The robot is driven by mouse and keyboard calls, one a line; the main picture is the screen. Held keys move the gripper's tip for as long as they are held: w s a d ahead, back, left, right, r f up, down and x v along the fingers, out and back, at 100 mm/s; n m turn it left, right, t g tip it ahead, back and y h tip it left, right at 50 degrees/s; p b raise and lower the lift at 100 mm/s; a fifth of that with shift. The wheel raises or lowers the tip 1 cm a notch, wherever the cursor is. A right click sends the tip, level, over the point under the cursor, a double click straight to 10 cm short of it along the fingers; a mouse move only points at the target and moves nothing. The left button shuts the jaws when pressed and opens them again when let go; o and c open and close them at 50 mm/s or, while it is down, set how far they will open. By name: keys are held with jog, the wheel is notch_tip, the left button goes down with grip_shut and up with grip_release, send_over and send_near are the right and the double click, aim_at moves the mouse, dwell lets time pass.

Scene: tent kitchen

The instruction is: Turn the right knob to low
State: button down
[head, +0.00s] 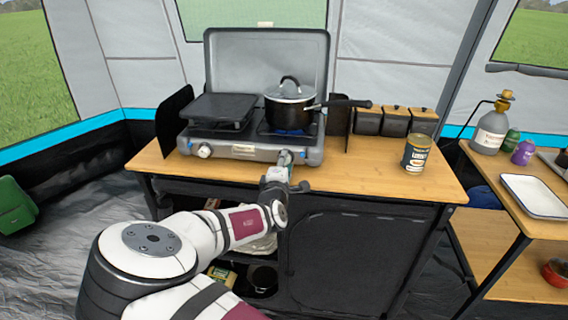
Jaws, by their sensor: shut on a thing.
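A grey two-burner camp stove (240,150) stands on the wooden table top with its lid raised. Its left knob (205,151) is white and uncovered on the front panel. The right knob is hidden behind my gripper (285,158), which reaches the right part of the front panel. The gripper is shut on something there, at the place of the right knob. The knob's pointer and setting cannot be seen. A blue flame shows at the right burner under a black pot (290,107) with a glass lid. A dark griddle (217,111) covers the left burner.
The pot's handle (342,104) sticks out to the right. A can (416,153) stands on the right of the table (365,172), with lidded canisters (396,121) behind it. A side table at right holds a bottle (490,132) and a white tray (534,194).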

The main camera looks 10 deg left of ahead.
jog(key=c, duration=1.2)
grip_release()
jog(key=shift+c, duration=0.2)
jog(key=shift+f, duration=0.1)
jog(key=s, duration=0.8)
jog(key=shift+a+r, duration=0.15)
jog(key=shift+r, duration=0.2)
